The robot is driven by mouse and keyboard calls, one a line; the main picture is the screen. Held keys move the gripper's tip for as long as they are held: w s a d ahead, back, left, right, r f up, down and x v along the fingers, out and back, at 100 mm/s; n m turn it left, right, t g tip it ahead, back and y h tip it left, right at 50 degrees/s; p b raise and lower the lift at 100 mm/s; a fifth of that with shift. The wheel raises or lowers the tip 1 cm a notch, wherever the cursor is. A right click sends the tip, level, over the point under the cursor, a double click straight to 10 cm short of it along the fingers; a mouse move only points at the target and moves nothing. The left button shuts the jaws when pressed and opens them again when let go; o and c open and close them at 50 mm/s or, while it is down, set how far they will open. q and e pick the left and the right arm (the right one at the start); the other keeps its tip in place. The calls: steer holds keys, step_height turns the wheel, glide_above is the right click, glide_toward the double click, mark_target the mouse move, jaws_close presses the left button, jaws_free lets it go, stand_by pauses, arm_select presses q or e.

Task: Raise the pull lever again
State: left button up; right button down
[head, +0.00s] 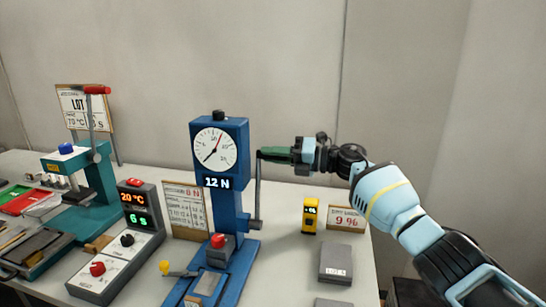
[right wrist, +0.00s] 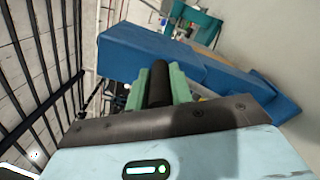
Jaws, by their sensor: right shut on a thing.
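The blue pull tester (head: 228,205) stands on the table with a round dial and a display reading 12 N. Its grey pull lever (head: 257,195) is on the right side and points up from a pivot low on the column. My right gripper (head: 277,154) is at the lever's top end, with its green fingers reaching in from the right. In the right wrist view the fingers (right wrist: 160,90) are shut on the dark lever grip (right wrist: 159,80), beside the blue tester head (right wrist: 150,58). My left gripper is not in view.
A small yellow device (head: 310,215), a sign reading 9 % (head: 346,219) and a grey block (head: 335,264) stand right of the tester. A grey control box (head: 118,250) and a teal press (head: 95,185) with a red-handled lever are on the left.

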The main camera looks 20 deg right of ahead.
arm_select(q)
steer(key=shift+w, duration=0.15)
arm_select(e)
steer(key=shift+d+r, duration=0.1)
steer(key=shift+r, duration=0.05)
steer(key=c, duration=1.5)
jaws_free()
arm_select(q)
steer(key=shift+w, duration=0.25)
arm_select(e)
steer(key=shift+o, duration=1.2)
steer(key=shift+w, duration=0.15)
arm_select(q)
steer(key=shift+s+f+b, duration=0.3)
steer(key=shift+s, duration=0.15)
arm_select(e)
steer(key=v, duration=0.8)
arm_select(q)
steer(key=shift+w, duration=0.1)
